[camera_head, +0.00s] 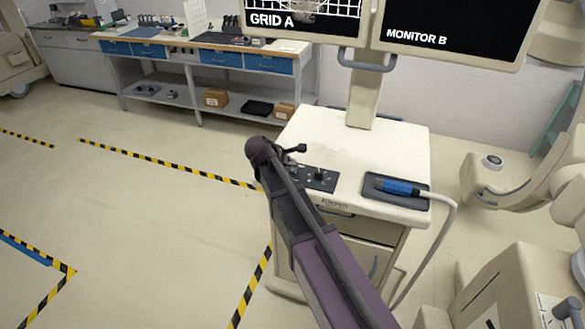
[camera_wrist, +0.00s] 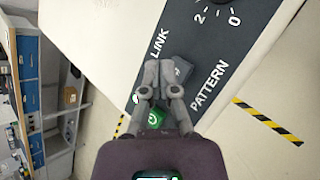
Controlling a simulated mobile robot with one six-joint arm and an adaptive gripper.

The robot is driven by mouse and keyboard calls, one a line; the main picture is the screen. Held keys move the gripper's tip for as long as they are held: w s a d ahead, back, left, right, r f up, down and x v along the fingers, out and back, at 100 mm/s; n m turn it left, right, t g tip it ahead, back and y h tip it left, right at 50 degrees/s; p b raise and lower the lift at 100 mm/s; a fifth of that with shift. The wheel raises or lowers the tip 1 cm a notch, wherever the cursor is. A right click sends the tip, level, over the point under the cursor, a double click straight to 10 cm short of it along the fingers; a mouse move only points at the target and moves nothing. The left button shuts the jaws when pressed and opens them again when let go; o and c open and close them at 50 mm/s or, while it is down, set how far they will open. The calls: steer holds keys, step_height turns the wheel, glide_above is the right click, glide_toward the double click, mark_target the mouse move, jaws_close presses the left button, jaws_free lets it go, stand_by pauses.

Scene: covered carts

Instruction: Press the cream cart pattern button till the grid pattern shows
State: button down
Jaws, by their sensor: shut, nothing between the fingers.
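The cream cart (camera_head: 345,140) stands right of centre in the head view, with a dark control panel (camera_head: 322,182) on its top. In the wrist view the panel (camera_wrist: 215,50) carries the labels LINK and PATTERN and a numbered dial. A grey button (camera_wrist: 183,68) sits beside the PATTERN label, partly hidden by my fingers. My gripper (camera_wrist: 160,65) is shut and empty, its fingertips at the button's edge; I cannot tell whether they touch it. The left monitor (camera_head: 300,20) shows white grid lines and the words GRID A.
The right monitor (camera_head: 455,30) reads MONITOR B on black. A blue-handled probe (camera_head: 398,187) lies in a tray at the cart's right, its cable hanging down. A workbench (camera_head: 200,42) stands behind; the floor left is clear.

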mark_target(291, 170)
stand_by(0.3)
steer(key=shift+r+p, duration=2.5)
steer(key=shift+r, duration=0.05)
steer(key=s+d+f+m+g, duration=0.1)
steer(key=s+d+m, duration=0.1)
steer(key=s+d, duration=0.1)
steer(key=s+d+f+m+g+y, duration=0.1)
steer(key=s+d+m, duration=0.2)
steer(key=d, duration=0.1)
steer(key=s+d+f+m+g, duration=0.1)
steer(key=s+d+m, duration=0.1)
steer(key=s+d, duration=0.1)
steer(key=shift+s+d+f+m+y, duration=0.2)
steer(key=shift+f+m+y, duration=0.1)
steer(key=shift+m+y, duration=0.1)
steer(key=s+d+f+m+g+y, duration=0.2)
steer(key=s+d+m, duration=0.4)
steer(key=s+m, duration=0.4)
steer(key=s+g+y, duration=0.1)
steer(key=s+y, duration=0.1)
steer(key=s, duration=0.2)
steer(key=shift+d+g+y, duration=0.15)
steer(key=shift+g+y, duration=0.15)
